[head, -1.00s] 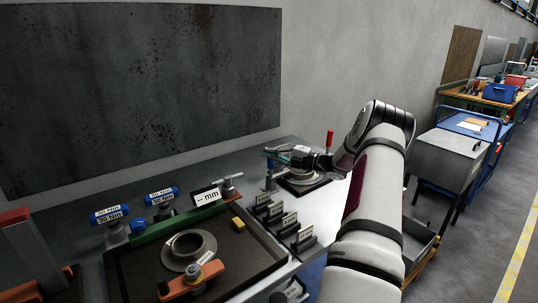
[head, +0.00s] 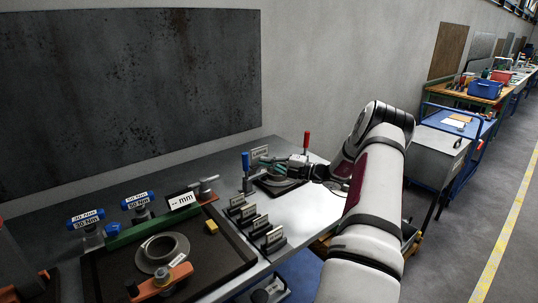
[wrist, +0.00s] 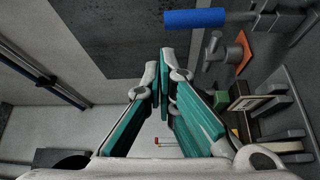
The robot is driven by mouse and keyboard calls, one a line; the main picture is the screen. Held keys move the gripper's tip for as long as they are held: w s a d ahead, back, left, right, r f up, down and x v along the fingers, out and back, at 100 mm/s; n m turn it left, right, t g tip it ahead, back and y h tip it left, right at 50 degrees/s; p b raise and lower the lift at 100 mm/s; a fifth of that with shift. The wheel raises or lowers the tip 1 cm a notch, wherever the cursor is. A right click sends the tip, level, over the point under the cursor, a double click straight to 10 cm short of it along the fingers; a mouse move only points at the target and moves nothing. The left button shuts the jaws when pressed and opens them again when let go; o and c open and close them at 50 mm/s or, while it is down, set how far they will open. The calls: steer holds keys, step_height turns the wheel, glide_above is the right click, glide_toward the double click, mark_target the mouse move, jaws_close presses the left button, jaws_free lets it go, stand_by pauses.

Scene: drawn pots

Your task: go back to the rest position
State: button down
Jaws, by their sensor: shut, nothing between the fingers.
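My gripper (head: 273,160), with teal finger pads, is at the far part of the bench in the head view. It is over or in front of a dark square base (head: 277,187) with a round grey part; I cannot tell the gap between them. In the wrist view the fingertips (wrist: 162,72) are together with nothing between them. My arm reaches in from the lower right and hides part of the bench.
A blue-handled post (head: 245,170) and a red-handled post (head: 306,141) stand close to my gripper. Small label stands (head: 257,226) line the bench. A dark tray (head: 235,262) holds a grey ring (head: 162,250) and an orange clamp (head: 160,283). Grey floor (head: 460,220) is open at right.

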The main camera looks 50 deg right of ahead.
steer(key=shift+s+d+f, duration=0.1)
steer(key=shift+s+d, duration=0.05)
steer(key=shift+s, duration=0.5)
steer(key=w+a+r+n+g+y, duration=0.1)
steer(key=a+r+n+g, duration=0.2)
steer(key=a+n, duration=0.45)
steer(key=w+a+r+n+g+y, duration=0.15)
steer(key=a+r+n+g, duration=0.25)
steer(key=a, duration=0.6)
steer(key=a+r+n+g+y, duration=0.1)
steer(key=a+r+n+g, duration=0.2)
steer(key=a+n, duration=0.4)
steer(key=s+a+r+n+g+h, duration=0.2)
steer(key=s+a+r+n, duration=0.2)
steer(key=s+a+n, duration=0.4)
steer(key=s+a+r+n+g+h, duration=0.25)
steer(key=s+a+n, duration=0.35)
steer(key=a+n, duration=0.35)
steer(key=s+a+r+n+t+h, duration=0.1)
steer(key=s+n+h, duration=0.1)
steer(key=s+n, duration=0.5)
steer(key=s+a+r+n+t+h, duration=0.1)
steer(key=s+a+r+n+h, duration=0.1)
steer(key=s+n, duration=0.5)
steer(key=shift+r+n+t+h, duration=0.2)
steer(key=shift+n+t+h, duration=0.15)
steer(key=shift+n, duration=0.25)
